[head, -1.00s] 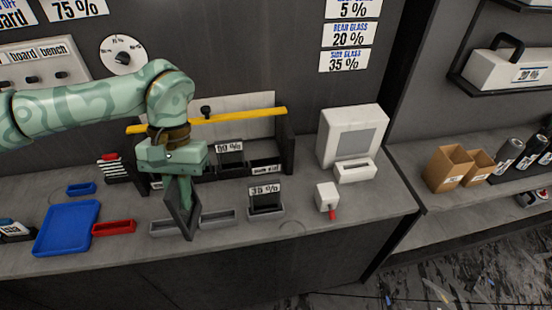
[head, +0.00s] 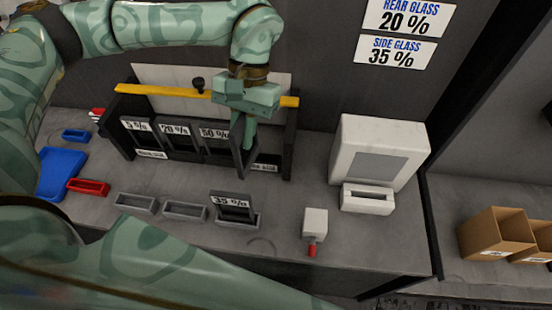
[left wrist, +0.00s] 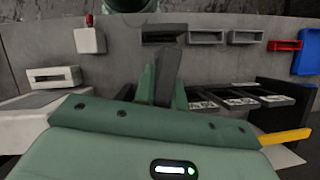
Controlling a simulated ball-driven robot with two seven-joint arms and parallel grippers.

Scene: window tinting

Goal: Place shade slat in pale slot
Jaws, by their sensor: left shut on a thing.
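My left gripper (head: 248,135) points down at the right part of the dark slotted rack (head: 290,140). It is shut on a dark slat (head: 242,152), which also shows edge-on and tilted in the left wrist view (left wrist: 168,78). The slat overlaps the rack's right end in the head view, between the 50 % slat (head: 215,142) and the rightmost slot, whose small label (head: 264,168) is partly hidden. I cannot tell whether the slat touches the rack. Its label is not readable. My right gripper is not in view.
A yellow bar (head: 160,92) runs above the rack, behind my gripper. Slats marked 5 % (head: 135,132) and 20 % (head: 174,138) stand in the rack. In front are two empty grey trays (head: 136,204) and a 35 % slat (head: 232,208). A white machine (head: 380,150) stands right.

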